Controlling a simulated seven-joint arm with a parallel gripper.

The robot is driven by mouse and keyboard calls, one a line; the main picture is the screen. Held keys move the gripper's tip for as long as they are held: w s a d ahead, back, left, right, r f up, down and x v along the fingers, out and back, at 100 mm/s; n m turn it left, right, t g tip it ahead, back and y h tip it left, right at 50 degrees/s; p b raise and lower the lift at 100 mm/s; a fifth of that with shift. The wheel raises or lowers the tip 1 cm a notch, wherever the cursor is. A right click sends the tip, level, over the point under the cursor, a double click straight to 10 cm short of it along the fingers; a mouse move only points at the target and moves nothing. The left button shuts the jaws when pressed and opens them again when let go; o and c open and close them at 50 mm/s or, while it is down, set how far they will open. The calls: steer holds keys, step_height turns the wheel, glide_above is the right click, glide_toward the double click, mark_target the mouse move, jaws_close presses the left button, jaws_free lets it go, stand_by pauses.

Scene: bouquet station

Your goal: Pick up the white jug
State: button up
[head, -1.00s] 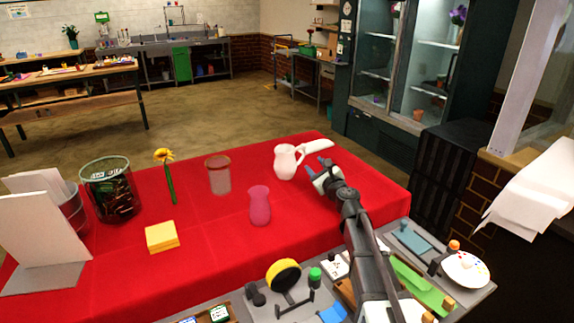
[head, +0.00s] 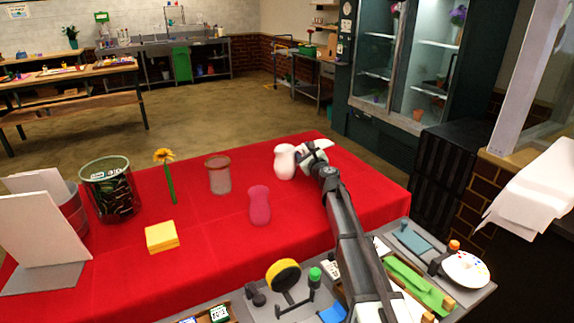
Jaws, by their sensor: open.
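The white jug (head: 284,163) stands upright on the red cloth of the table, towards its back right. My gripper (head: 305,152) is at the jug's right side, where the handle is. The gripper hides the handle and overlaps the jug's right edge in the picture. The jaws are open. I cannot tell whether the fingers touch the jug or lie around the handle.
A pink vase (head: 260,205) and a greyish see-through cup (head: 218,175) stand left of the jug. Further left are a sunflower (head: 165,170), a yellow block (head: 161,236) and a dark green-rimmed basket (head: 110,188).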

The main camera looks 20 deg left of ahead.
steer(key=shift+w+a, duration=0.1)
jaws_close()
stand_by(0.3)
stand_by(0.4)
